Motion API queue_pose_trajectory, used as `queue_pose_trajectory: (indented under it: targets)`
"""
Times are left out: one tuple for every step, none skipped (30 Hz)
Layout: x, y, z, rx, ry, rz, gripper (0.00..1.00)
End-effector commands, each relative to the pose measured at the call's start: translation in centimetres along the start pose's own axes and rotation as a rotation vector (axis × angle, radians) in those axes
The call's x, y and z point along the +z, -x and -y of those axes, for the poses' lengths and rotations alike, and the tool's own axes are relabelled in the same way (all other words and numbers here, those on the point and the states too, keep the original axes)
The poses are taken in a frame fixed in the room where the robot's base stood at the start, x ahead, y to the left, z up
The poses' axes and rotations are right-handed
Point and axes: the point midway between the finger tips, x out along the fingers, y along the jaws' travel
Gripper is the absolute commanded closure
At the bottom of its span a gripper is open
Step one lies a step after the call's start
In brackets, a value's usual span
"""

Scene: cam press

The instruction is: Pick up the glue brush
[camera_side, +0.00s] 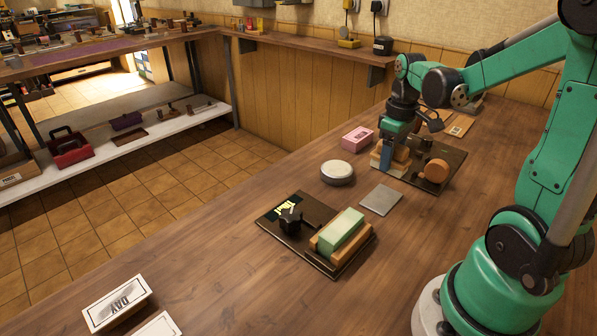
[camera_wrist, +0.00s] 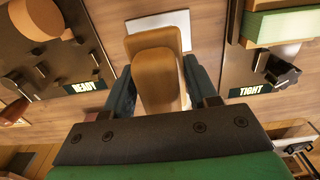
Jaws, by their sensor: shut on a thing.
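My gripper (camera_side: 389,158) is at the left edge of the far dark board in the side view. In the wrist view its two dark jaws (camera_wrist: 163,88) stand on both sides of a tan wooden piece with a rounded end and a paler layer below, which I take to be the glue brush (camera_wrist: 153,68). The jaws are shut on it. In the side view the jaws partly hide it, and I cannot tell whether it is clear of the surface.
The far board (camera_side: 429,185) carries an orange-brown round part and reads "READY" in the wrist view. The near board (camera_side: 270,221) holds a green block (camera_side: 341,231) and reads "TIGHT". A grey plate (camera_side: 381,200), round white tin (camera_side: 337,172) and pink block (camera_side: 357,138) lie nearby.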

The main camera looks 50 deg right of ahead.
Motion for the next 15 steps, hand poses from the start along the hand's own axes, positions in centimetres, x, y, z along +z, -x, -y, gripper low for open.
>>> queue_pose_trajectory:
  targets:
    - [0.1, 1.3, 0.1, 0.0, 0.0, 0.0, 1.0]
    - [0.1, 2.1, 0.0, 0.0, 0.0, 0.0, 1.0]
    - [0.1, 3.1, 0.0, 0.0, 0.0, 0.0, 1.0]
    - [0.1, 3.8, 0.1, 0.0, 0.0, 0.0, 1.0]
    - [0.1, 4.5, 0.1, 0.0, 0.0, 0.0, 1.0]
    - [0.0, 5.5, 0.0, 0.0, 0.0, 0.0, 1.0]
    - [0.0, 6.1, 0.0, 0.0, 0.0, 0.0, 1.0]
    - [0.1, 6.8, 0.1, 0.0, 0.0, 0.0, 1.0]
    - [0.0, 7.6, 0.0, 0.0, 0.0, 0.0, 1.0]
    - [0.0, 8.2, 0.0, 0.0, 0.0, 0.0, 1.0]
    - [0.0, 8.7, 0.0, 0.0, 0.0, 0.0, 1.0]
    - [0.1, 9.4, 0.0, 0.0, 0.0, 0.0, 1.0]
    - [0.1, 9.8, 0.1, 0.0, 0.0, 0.0, 1.0]
    - [0.0, 10.2, 0.0, 0.0, 0.0, 0.0, 1.0]
    - [0.0, 10.7, 0.0, 0.0, 0.0, 0.0, 1.0]
